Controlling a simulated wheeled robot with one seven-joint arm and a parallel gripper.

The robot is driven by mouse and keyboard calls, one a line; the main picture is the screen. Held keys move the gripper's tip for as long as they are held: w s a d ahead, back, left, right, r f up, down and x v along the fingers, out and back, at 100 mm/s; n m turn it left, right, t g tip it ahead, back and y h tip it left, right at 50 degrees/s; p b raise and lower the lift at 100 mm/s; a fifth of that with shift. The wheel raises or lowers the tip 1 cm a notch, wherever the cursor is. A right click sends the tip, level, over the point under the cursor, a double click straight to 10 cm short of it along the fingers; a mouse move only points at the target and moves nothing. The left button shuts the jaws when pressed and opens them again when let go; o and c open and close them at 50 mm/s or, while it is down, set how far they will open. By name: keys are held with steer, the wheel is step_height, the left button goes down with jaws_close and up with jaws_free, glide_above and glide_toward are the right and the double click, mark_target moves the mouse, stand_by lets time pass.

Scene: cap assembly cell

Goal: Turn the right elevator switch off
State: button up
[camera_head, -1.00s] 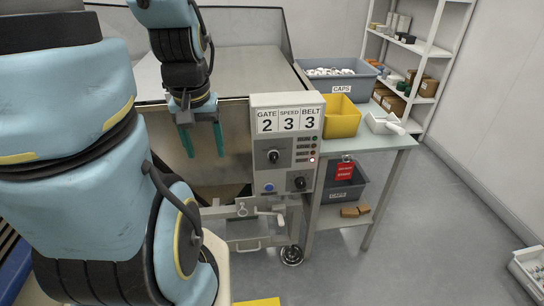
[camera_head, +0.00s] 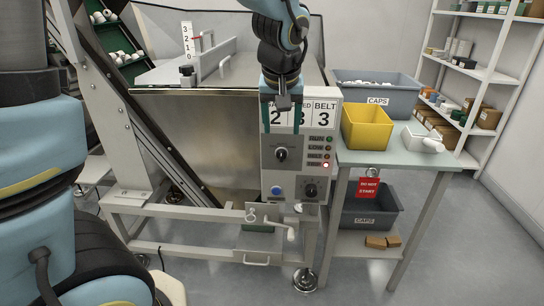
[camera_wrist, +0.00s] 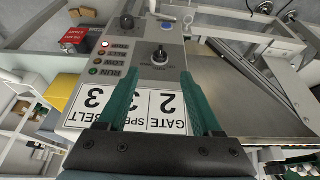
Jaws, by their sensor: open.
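The grey control panel (camera_head: 264,165) has an upper black rotary knob (camera_head: 281,154), a lower right knob (camera_head: 310,190) and a blue button (camera_head: 277,190). I cannot tell which is the right elevator switch; the knob labels are too small to read. My gripper (camera_head: 282,126) is open and empty, pointing down in front of the panel's number cards. In the wrist view the panel is upside down. There my open gripper (camera_wrist: 160,80) spans the cards, with the upper knob (camera_wrist: 160,56) beyond the fingertips and the lower knob (camera_wrist: 127,22) farther off.
A lamp column beside the knobs has its red lamp (camera_head: 326,165) lit. A yellow bin (camera_head: 366,127) and a grey caps bin (camera_head: 375,101) stand on the table to the right. A red sign (camera_head: 368,187) hangs below. A crank handle (camera_head: 291,233) juts out under the panel.

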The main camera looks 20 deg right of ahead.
mark_target(281, 152)
steer(key=x, duration=1)
steer(key=shift+a+f, duration=0.1)
steer(key=shift+f, duration=0.1)
jaws_close()
